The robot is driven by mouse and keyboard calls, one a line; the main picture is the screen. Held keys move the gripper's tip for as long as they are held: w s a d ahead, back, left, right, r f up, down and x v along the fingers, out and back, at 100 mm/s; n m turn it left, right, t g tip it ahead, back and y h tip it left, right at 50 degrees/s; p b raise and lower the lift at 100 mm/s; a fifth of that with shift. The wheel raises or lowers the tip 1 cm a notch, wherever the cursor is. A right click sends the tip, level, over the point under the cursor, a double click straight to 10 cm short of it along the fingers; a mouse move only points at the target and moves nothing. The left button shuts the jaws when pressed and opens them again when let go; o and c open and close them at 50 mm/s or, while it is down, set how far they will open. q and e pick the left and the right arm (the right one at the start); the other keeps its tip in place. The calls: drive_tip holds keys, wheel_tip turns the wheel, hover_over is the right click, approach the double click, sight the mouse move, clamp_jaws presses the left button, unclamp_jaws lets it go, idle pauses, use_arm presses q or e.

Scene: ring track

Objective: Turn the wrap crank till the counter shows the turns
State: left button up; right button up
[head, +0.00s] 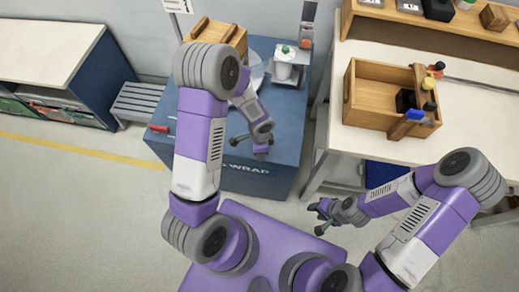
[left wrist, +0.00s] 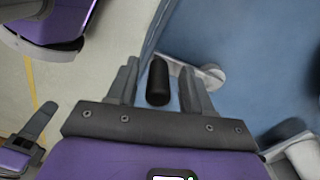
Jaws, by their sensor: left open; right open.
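The crank shows in the left wrist view as a black upright grip (left wrist: 158,82) on a pale grey arm (left wrist: 205,77), against the blue wrap station (head: 283,180). My left gripper (left wrist: 157,92) is open, with one finger on each side of the black grip; I cannot tell whether either finger touches it. In the head view my left gripper (head: 252,146) is over the station's front, and my arm hides most of the crank. No counter reading is legible. My right gripper (head: 323,216) is open and empty, in front of the white bench.
A white container (head: 287,68) and a wooden box (head: 218,33) stand at the station's back. A red-handled item (head: 158,128) lies at its left edge. A white bench (head: 385,148) with a wooden crate (head: 366,111) is on the right.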

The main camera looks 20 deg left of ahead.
use_arm(q)
wheel_tip(320, 180, up, 7)
drive_tip(key=shift+f+p, duration=0.1)
drive_tip(key=shift+p, duration=1.1)
use_arm(e)
wheel_tip(320, 180, up, 3)
drive_tip(key=shift+f, duration=0.2)
